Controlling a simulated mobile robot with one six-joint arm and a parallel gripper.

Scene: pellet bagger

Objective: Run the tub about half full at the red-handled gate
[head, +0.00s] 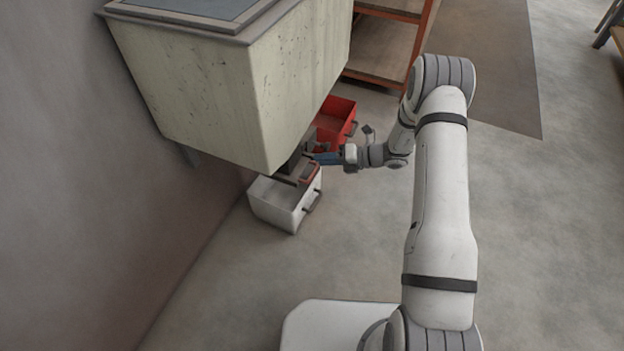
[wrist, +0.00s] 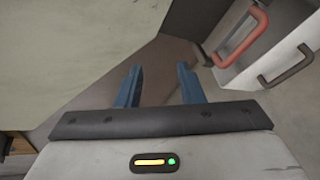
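A white tub (head: 279,208) with a dark handle stands on the floor under the front of the hopper. It also shows in the wrist view (wrist: 275,45) at upper right. The gate's red handle (head: 311,174) is just above the tub; in the wrist view the red handle (wrist: 240,40) lies to the right of my fingers. My gripper (head: 322,158) is beside the gate under the hopper's edge. In the wrist view my gripper (wrist: 159,80) has its blue fingers apart with nothing between them.
The large cream hopper (head: 215,90) overhangs the tub. A red bin (head: 336,122) stands on the floor behind my gripper. An orange-framed shelf (head: 385,45) is at the back. A wall (head: 75,190) bounds the left; the floor on the right is mostly clear.

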